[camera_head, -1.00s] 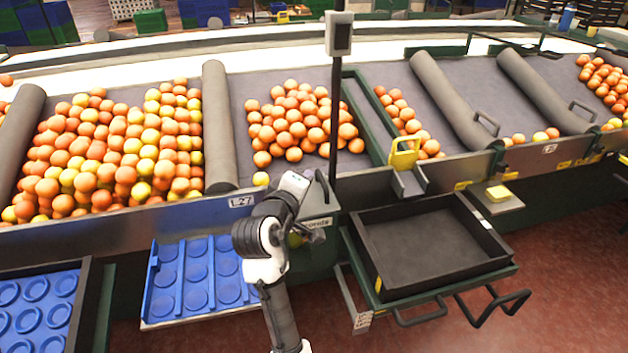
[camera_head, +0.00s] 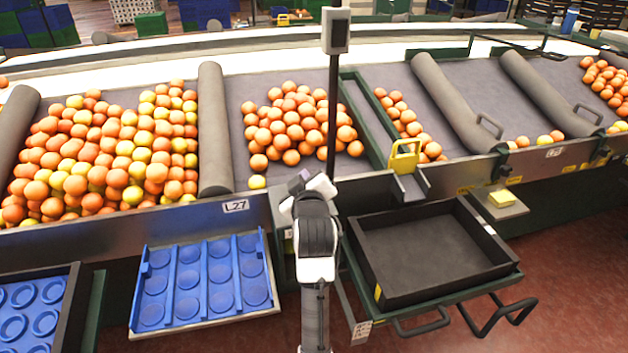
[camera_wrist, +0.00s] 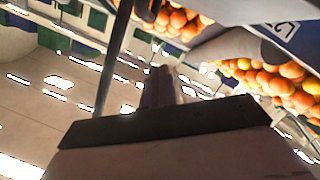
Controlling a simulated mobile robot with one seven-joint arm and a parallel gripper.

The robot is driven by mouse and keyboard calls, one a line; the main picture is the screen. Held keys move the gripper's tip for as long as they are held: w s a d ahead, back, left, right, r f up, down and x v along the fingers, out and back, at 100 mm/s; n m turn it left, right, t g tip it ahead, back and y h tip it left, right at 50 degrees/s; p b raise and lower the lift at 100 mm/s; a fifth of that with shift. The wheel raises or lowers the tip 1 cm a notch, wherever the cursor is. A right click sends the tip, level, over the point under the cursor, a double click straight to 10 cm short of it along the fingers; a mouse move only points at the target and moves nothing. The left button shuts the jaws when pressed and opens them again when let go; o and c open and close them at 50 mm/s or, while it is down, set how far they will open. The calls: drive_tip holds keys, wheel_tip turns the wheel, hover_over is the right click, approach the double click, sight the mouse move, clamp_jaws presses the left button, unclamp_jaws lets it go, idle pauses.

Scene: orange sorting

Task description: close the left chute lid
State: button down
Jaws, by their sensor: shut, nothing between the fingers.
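My gripper (camera_head: 304,182) is at the front edge of the sorting bench, just below the foot of the dark post, with its tip pointing up and away. It is shut and empty; its fingers also show in the wrist view (camera_wrist: 158,90). My wrist hides the small panel where a dark handle showed earlier. A yellow gate-like handle (camera_head: 405,157) stands to the right, at the head of a short grey spout (camera_head: 410,188), apart from my gripper. I cannot tell which part is the left chute lid.
A dark post (camera_head: 334,110) with a grey box on top rises close behind my gripper. An empty black tray (camera_head: 368,282) is at the lower right, a blue dimpled tray (camera_head: 137,318) at the lower left. Oranges (camera_head: 297,122) lie on the bench behind.

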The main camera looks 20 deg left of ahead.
drive_tip(key=shift+x, duration=1)
drive_tip(key=shift+w+d+f+p, duration=0.2)
drive_tip(key=shift+w+d+f, duration=0.1)
drive_tip(key=shift+f, duration=0.2)
drive_tip(key=shift+w+d+f+p, duration=0.2)
drive_tip(key=shift+w+d+f, duration=0.05)
drive_tip(key=shift+f, duration=0.2)
drive_tip(key=shift+w+d+f, duration=0.3)
drive_tip(key=shift+d+f, duration=0.1)
drive_tip(key=shift+f, duration=0.3)
